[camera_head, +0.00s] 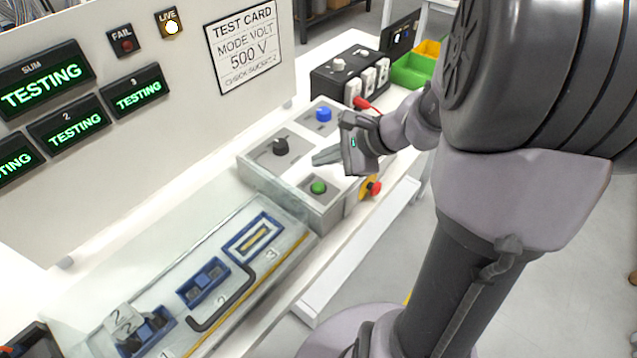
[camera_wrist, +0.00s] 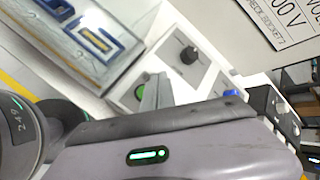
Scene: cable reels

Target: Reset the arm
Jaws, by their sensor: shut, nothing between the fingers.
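My arm comes in from the right in the head view. My gripper (camera_head: 322,157) is shut and empty above the grey control box. The control box (camera_head: 262,180) carries a black knob (camera_head: 281,147), a blue knob (camera_head: 323,115) and a green button (camera_head: 318,187). A red and yellow emergency stop (camera_head: 371,187) is on its right side. In the wrist view my gripper (camera_wrist: 158,92) points toward the box, with the black knob (camera_wrist: 188,55) beyond it; the green button is partly hidden behind the fingers.
A clear-covered fixture (camera_head: 290,250) with numbered blue sockets lies front left. The panel (camera_head: 180,130) shows several TESTING displays, a lit LIVE lamp (camera_head: 171,27) and a test card (camera_head: 243,48). A black socket box (camera_head: 345,75) and green bin (camera_head: 412,70) stand behind. Floor at right is open.

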